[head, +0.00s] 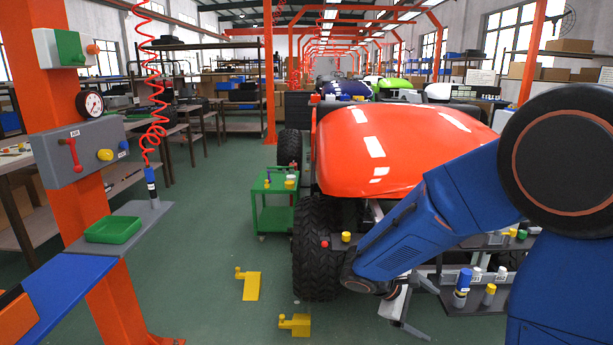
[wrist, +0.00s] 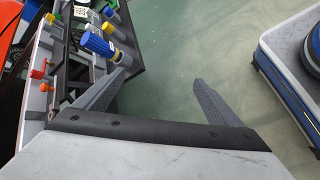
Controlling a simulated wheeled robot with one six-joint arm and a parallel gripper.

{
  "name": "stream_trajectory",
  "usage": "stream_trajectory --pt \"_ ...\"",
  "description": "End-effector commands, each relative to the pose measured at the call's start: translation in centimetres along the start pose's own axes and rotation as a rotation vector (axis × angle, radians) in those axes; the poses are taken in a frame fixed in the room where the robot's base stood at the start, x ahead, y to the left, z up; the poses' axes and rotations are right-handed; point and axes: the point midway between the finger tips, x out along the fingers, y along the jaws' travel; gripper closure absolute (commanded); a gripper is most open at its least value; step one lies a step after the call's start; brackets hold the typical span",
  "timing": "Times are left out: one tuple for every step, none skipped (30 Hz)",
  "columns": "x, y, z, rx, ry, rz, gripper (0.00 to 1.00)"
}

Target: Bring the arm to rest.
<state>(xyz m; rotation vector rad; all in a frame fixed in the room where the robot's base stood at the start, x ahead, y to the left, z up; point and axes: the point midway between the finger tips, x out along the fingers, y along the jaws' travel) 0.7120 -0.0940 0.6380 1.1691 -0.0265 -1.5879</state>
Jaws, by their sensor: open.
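My blue arm reaches across the right half of the head view, bent down in front of the orange-bodied cart (head: 390,150). My gripper (wrist: 158,82) is open and empty in the wrist view, its two grey fingers spread wide over bare green floor. The left finger is close beside a dark rack in the picture; I cannot tell whether they touch. In the head view the gripper is low, by the cart's near side, and partly hidden by my arm.
The rack holds a blue-and-white cylinder (wrist: 98,44) and several coloured knobs. A green trolley (head: 273,205) stands left of the cart's wheel. Yellow floor pieces (head: 250,286) lie in front. An orange post with a control box (head: 82,150) and green tray (head: 112,230) is at left.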

Motion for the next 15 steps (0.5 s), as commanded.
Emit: stream_trajectory --pt "-0.2 0.0 1.4 0.041 0.013 -0.029 0.11" --pt "-0.4 -0.2 2.1 0.062 0.020 -0.048 0.11" --pt "-0.5 -0.4 3.0 0.090 0.030 -0.072 0.11" --pt "-0.7 -0.6 3.7 0.112 0.038 -0.090 0.11" --pt "-0.8 -0.8 4.3 0.133 0.047 -0.108 0.11" --pt "-1.1 -1.0 5.1 0.162 0.059 -0.131 0.11" --pt "-1.2 -1.2 5.7 0.184 0.069 -0.148 0.11" --pt "-1.4 -1.4 6.3 0.205 0.077 -0.166 0.11" --pt "-1.6 -1.7 7.1 0.234 0.090 -0.189 0.11" --pt "-1.8 -1.9 7.6 0.255 0.100 -0.205 0.11" --pt "-2.0 -2.1 8.2 0.277 0.109 -0.222 0.11" --pt "-2.3 -2.4 8.9 0.305 0.124 -0.244 0.11" --pt "-2.5 -2.6 9.4 0.326 0.136 -0.259 0.11" --pt "-2.7 -2.9 9.9 0.347 0.147 -0.275 0.11" --pt "-3.0 -3.2 10.5 0.375 0.162 -0.297 0.11"
